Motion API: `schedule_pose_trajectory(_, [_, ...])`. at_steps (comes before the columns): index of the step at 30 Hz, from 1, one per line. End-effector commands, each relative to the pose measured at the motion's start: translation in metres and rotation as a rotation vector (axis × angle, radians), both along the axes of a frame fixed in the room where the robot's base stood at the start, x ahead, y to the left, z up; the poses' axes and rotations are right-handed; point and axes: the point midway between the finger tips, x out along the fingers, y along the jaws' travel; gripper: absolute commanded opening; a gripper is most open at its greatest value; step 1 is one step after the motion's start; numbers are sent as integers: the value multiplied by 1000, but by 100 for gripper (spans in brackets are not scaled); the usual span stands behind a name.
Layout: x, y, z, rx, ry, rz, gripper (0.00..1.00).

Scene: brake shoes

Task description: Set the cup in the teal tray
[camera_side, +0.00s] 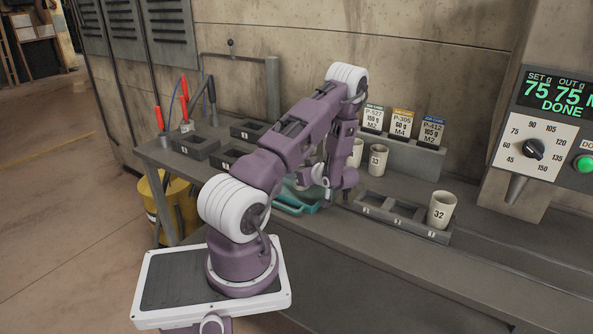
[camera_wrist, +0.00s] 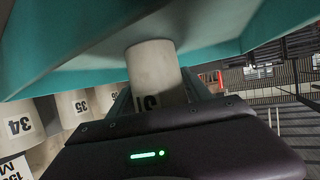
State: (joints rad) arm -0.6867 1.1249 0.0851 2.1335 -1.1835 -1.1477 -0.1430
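The cup (camera_wrist: 152,75) is pale, with a dark number partly hidden by my gripper. In the wrist view, which looks upside down, it sits between the two fingers of my gripper (camera_wrist: 160,92), which appear closed against its sides. The teal tray (camera_wrist: 90,62) spans the view beyond the cup, and the cup's far end overlaps it. I cannot tell whether the cup touches the tray. In the side view the teal tray (camera_side: 297,204) lies on the bench, partly hidden behind my arm. My gripper (camera_side: 330,190) is low over its right side, and the held cup is not clear there.
Cup 33 (camera_side: 377,160) and another pale cup (camera_side: 356,153) stand behind my gripper. Cup 32 (camera_side: 440,210) stands at the right end of a grey rack (camera_side: 403,212). Cups 34 (camera_wrist: 18,122) and 35 (camera_wrist: 75,105) show in the wrist view. Sign cards (camera_side: 402,122) stand behind.

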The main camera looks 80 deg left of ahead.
Motion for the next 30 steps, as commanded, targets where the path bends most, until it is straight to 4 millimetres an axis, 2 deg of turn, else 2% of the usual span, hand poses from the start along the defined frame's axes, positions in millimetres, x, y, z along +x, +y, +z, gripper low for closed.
schedule_pose_trajectory(1, [0, 0, 0, 0, 0, 0, 69])
schedule_pose_trajectory(2, [0, 0, 0, 0, 0, 0, 74])
schedule_pose_trajectory(13, [1, -1, 5, 0, -2, 0, 74])
schedule_pose_trajectory(17, [11, -21, 13, -1, -1, -5, 74])
schedule_pose_trajectory(24, [31, -70, 35, 1, -2, -6, 74])
schedule_pose_trajectory(30, [41, -97, 47, 0, 0, -3, 74])
